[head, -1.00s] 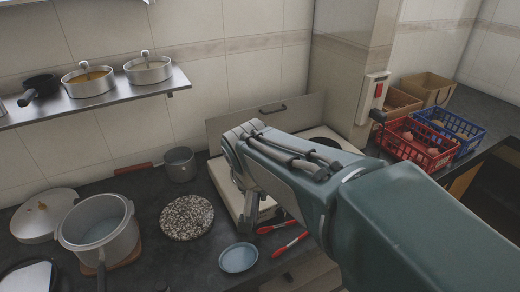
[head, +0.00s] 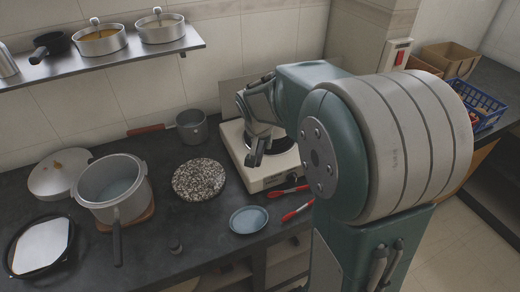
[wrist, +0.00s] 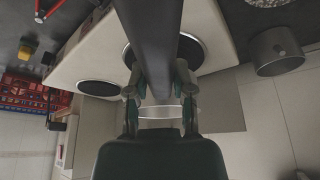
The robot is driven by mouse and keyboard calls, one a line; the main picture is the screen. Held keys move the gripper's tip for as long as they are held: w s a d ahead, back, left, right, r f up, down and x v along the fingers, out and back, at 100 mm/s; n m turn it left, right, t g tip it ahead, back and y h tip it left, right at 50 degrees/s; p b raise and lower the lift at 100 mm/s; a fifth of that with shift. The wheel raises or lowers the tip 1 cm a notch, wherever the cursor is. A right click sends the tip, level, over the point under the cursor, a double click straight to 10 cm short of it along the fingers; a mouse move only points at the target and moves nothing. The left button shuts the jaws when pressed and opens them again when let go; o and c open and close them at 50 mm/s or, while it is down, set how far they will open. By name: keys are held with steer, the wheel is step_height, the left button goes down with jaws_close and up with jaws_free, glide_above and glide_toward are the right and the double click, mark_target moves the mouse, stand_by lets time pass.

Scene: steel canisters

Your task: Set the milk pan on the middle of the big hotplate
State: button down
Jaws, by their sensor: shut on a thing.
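A white two-plate cooker (head: 238,160) stands on the counter. The wrist view shows its big dark hotplate (wrist: 195,55) and a smaller one (wrist: 98,88). My gripper (wrist: 158,92) is over the cooker, by the big hotplate, its fingers shut on a long dark grey handle-like bar (wrist: 148,40). A dark end below the gripper in the head view (head: 256,152) may be the same bar. My gripper and arm hide whatever is joined to it, so I cannot tell whether it is the milk pan. A small grey pan (head: 192,127) stands left of the cooker, a red handle beside it.
A large pot (head: 112,185), a speckled round board (head: 199,179) and a blue dish (head: 249,220) stand left and in front. Red tongs (head: 290,200) lie before the cooker. An upright panel stands behind it. A blue crate (head: 478,105) is far right.

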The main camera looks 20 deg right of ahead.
steer(key=shift+w+d+f, duration=0.15)
steer(key=shift+w+f, duration=0.55)
steer(key=shift+f, duration=0.05)
step_height(320, 180, down, 3)
steer(key=shift+c, duration=2.4)
jaws_free()
steer(key=v, duration=1.1)
steer(key=shift+s+r, duration=0.2)
steer(key=shift+r, duration=0.15)
steer(key=s+a+r+n+t+y, duration=0.1)
steer(key=s+a+n, duration=0.2)
steer(key=s, duration=0.7)
steer(key=s+a+r+n+t+y, duration=0.1)
steer(key=s+a+n, duration=0.3)
steer(key=s, duration=0.6)
steer(key=shift+s+a+r+y, duration=0.2)
steer(key=shift+s+a+y, duration=0.05)
steer(key=shift+y, duration=0.05)
